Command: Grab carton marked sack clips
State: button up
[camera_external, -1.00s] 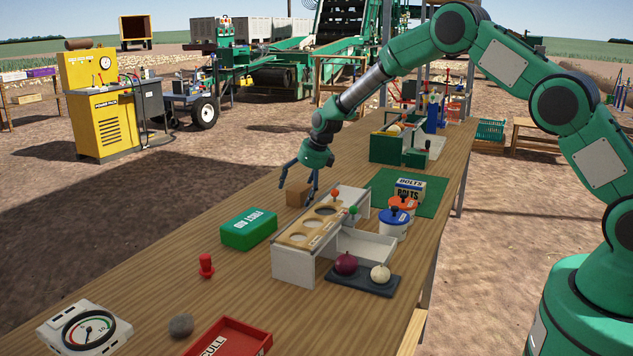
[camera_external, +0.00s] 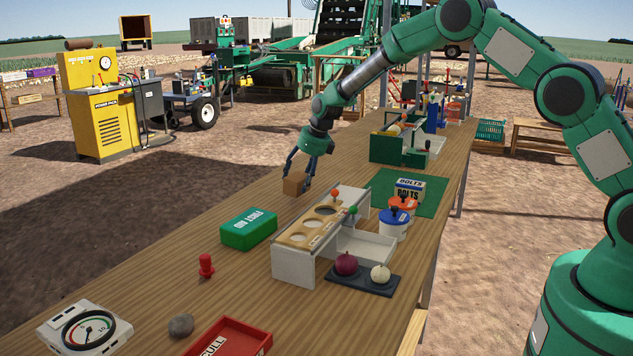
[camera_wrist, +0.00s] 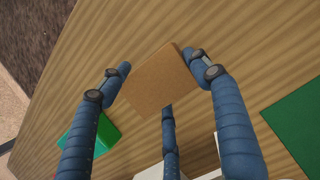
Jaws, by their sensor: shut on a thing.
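A small plain brown carton (camera_external: 294,184) is held at the far side of the wooden table, beyond the sorting stand. No marking is readable on the sides I see. My gripper (camera_external: 301,175) has blue fingers closed around it, pointing down. In the wrist view the carton (camera_wrist: 160,82) sits between the fingers of my gripper (camera_wrist: 156,68), with its top face towards the camera. It appears slightly above the table; the exact gap is hard to tell.
The white stand with round holes (camera_external: 293,264) is close in front. A bolts carton (camera_external: 409,188) stands on a green mat (camera_external: 432,203) to the right. Table between carton and first aid box is clear.

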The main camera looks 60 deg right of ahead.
aim_at(294, 175)
jog(key=shift+r+p, duration=0.6)
jog(key=shift+r, duration=2.2)
